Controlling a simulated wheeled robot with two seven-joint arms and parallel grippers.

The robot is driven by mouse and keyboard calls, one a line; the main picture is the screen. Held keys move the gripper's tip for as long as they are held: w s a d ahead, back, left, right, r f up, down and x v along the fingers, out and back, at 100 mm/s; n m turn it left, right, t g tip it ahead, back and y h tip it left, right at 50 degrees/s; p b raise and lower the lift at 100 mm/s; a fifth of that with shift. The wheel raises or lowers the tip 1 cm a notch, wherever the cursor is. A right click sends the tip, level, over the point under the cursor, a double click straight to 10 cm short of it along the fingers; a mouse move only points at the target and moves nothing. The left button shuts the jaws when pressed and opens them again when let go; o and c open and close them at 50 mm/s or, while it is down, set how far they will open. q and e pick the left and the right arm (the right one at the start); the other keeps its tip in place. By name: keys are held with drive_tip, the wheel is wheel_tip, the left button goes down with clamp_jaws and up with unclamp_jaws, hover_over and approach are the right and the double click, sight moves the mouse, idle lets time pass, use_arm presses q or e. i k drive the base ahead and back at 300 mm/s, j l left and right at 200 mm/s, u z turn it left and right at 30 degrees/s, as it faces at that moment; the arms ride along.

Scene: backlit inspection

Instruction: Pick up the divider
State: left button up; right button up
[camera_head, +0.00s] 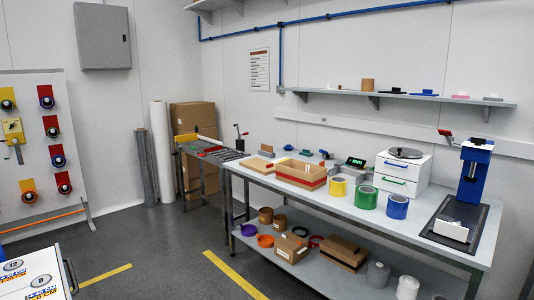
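No part of either gripper shows in the head view. I cannot tell for certain which object is the divider. An open, shallow cardboard box (311,181) with a red band sits on the grey workbench (345,207); whether a divider stands inside it is too small to tell. A flat tan piece (258,165) lies on the bench just left of the box, apart from it.
A white drawer unit (403,173) and blue press (473,171) stand to the right. Cartons and rolls fill the lower shelf.

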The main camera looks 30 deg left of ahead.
sight(265, 148)
drive_tip(key=i+j+z, duration=0.1)
drive_tip(key=i+j, duration=0.4)
drive_tip(key=i+j+z, duration=0.15)
drive_tip(key=j, duration=0.25)
drive_tip(key=i+j+z, duration=0.1)
drive_tip(key=i+j, duration=0.45)
drive_tip(key=j, duration=0.15)
drive_tip(key=i+j+z, duration=0.15)
drive_tip(key=j, duration=0.25)
drive_tip(key=i+j+z, duration=0.1)
drive_tip(key=i+j, duration=0.35)
drive_tip(key=j, duration=0.3)
drive_tip(key=i+j+z, duration=0.1)
drive_tip(key=j+z, duration=0.25)
drive_tip(key=j, duration=1.05)
drive_tip(key=j+z, duration=0.4)
drive_tip(key=j, duration=1)
drive_tip(key=k, duration=0.05)
